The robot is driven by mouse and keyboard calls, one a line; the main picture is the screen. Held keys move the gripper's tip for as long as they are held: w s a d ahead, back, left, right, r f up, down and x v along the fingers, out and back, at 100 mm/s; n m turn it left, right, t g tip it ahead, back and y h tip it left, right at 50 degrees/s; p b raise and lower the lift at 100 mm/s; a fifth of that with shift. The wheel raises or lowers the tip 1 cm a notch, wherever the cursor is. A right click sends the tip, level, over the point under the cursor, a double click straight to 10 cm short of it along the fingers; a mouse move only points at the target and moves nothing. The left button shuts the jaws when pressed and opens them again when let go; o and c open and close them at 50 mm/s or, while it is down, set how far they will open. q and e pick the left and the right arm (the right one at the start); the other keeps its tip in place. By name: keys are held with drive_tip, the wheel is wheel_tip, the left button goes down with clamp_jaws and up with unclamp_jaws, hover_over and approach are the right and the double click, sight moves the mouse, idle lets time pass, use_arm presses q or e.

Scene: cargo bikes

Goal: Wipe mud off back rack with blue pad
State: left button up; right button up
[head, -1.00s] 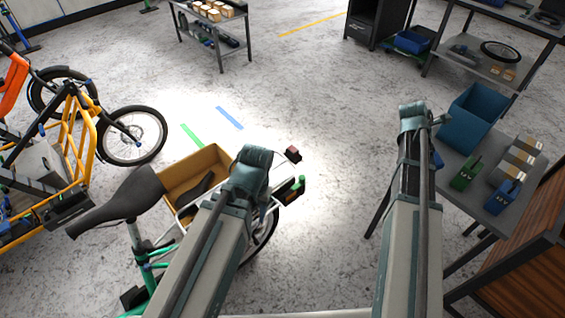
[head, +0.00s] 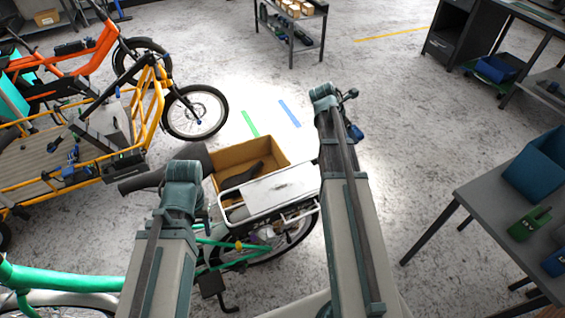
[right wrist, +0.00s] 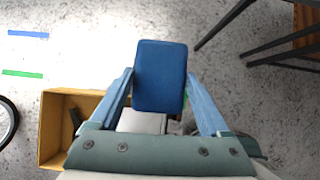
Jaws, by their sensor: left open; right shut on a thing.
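The back rack (head: 300,212) of the green bike is a white tubular frame around a pale flat plate (head: 272,192). No mud stands out clearly on it. My right gripper (right wrist: 160,80) is shut on the blue pad (right wrist: 160,62), which sits between its blue fingers. In the head view the blue pad (head: 356,132) is right of the rack, apart from it. In the right wrist view part of the pale plate (right wrist: 141,122) shows beyond the gripper. My left gripper (head: 204,222) is near the saddle and rack, mostly hidden by my own arm, open.
A tan open box (head: 235,158) with a dark item is just beyond the rack. The black saddle (head: 140,182) is left of it. A grey table (head: 490,190) with a blue bin (head: 540,165) is at right. Floor between is clear.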

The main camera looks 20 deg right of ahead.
drive_tip(key=w+a+f+n+b, duration=0.1)
drive_tip(key=a+f+b, duration=0.4)
drive_tip(key=a, duration=0.3)
drive_tip(key=w+a+f+n+t+b, duration=0.1)
drive_tip(key=w+a+f+b, duration=0.1)
drive_tip(key=a+f+b, duration=0.3)
drive_tip(key=a+f, duration=0.2)
drive_tip(key=a, duration=0.1)
drive_tip(key=shift+a+b, duration=0.35)
drive_tip(key=shift+a, duration=0.05)
